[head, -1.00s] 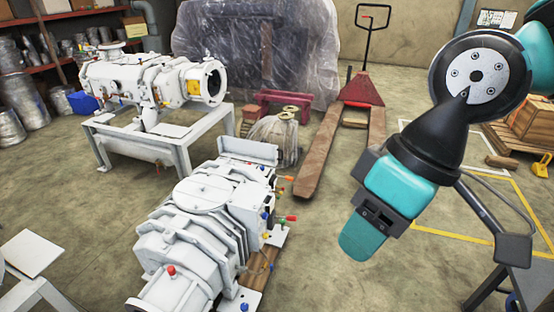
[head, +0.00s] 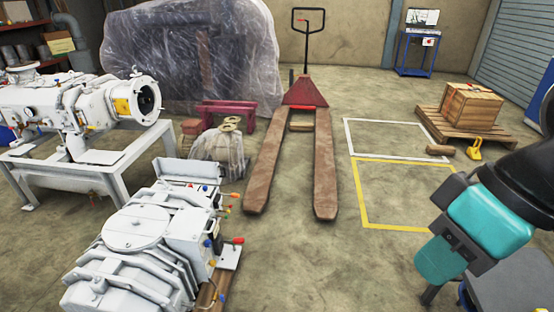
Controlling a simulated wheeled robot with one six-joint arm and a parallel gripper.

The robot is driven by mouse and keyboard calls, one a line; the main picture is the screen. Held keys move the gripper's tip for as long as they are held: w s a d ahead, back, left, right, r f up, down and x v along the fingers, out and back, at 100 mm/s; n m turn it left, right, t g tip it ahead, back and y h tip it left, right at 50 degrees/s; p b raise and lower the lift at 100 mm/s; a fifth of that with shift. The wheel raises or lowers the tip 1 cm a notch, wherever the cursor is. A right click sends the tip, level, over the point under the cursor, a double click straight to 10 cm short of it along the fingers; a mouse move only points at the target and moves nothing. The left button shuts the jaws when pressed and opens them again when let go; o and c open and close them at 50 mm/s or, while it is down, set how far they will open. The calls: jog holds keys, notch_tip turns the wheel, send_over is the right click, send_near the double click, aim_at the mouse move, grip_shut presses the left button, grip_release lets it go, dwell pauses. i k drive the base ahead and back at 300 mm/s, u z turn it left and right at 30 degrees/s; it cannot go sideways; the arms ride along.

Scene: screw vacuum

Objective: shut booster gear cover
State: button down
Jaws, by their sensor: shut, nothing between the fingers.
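A white booster pump (head: 135,265) stands in the lower left of the head view, with its front end cut off by the picture's bottom edge. At its far end a flat white panel (head: 188,171) stands raised and tilted; it looks like an open cover, but I cannot tell for sure that it is the gear cover. Small coloured knobs line the pump's right side. My gripper (head: 439,262), teal and dark grey, is at the lower right, pointing down and left. It is shut and empty, well apart from the pump.
A white vacuum unit (head: 85,110) on a metal frame stands at the left. A red pallet jack (head: 305,92) stands behind the pump. Open floor with a yellow marking (head: 362,195) lies between pump and gripper. A wooden crate (head: 470,105) sits on a pallet at the right.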

aim_at(192, 171)
jog(key=z, duration=0.15)
jog(key=i, duration=3.3)
jog(key=u, duration=2.75)
jog(key=i, duration=0.5)
